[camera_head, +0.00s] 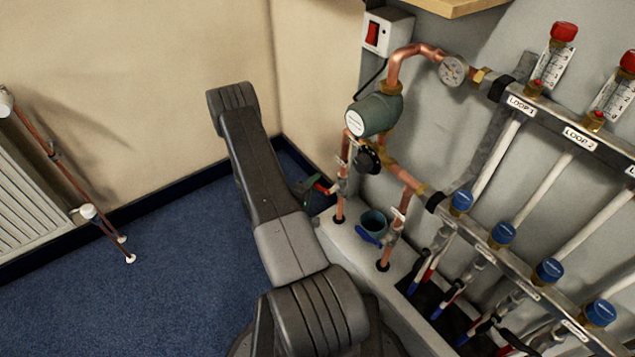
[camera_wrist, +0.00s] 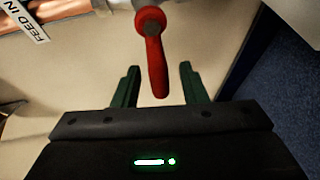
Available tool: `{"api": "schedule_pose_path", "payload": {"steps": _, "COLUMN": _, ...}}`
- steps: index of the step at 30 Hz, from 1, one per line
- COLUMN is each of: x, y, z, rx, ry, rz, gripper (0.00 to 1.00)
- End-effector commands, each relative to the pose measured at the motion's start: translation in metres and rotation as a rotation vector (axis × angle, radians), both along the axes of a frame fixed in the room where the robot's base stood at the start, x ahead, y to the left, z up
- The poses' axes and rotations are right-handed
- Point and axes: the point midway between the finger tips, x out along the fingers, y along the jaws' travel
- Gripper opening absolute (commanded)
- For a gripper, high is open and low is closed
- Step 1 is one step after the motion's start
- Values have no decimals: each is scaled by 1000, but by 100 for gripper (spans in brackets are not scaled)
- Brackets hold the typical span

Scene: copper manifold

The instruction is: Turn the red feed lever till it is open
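The red feed lever (camera_wrist: 156,62) shows in the wrist view, top centre, with its round hub above and its handle tip pointing down towards my gripper. In the head view the red lever (camera_head: 321,188) is small, on the left copper pipe beside the pump. My gripper (camera_wrist: 158,82) is open. Its two green fingers stand apart, one on each side of the lever's tip, and no contact shows. In the head view my gripper (camera_head: 306,188) is near the lever, partly hidden behind my arm. A "FEED IN" label (camera_wrist: 25,20) is on the copper pipe at the upper left.
A blue lever (camera_head: 369,237) and a teal cup (camera_head: 374,222) are right of the feed pipe. The green pump (camera_head: 375,115) and black knob (camera_head: 369,158) are above. The manifold with blue caps (camera_head: 502,234) is at right.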

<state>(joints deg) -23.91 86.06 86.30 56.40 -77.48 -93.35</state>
Motion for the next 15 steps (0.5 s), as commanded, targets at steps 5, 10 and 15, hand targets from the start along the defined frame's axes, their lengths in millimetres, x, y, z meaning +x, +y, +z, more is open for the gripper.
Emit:
{"api": "schedule_pose_path", "payload": {"steps": 5, "x": 18, "y": -11, "z": -4, "rx": 1, "ry": 0, "rz": -1, "gripper": 39}}
{"api": "schedule_pose_path", "payload": {"steps": 10, "x": 23, "y": -14, "z": -4, "rx": 1, "ry": 1, "rz": 1, "gripper": 39}}
{"api": "schedule_pose_path", "payload": {"steps": 15, "x": 23, "y": -14, "z": -4, "rx": 0, "ry": 1, "rz": 1, "gripper": 39}}
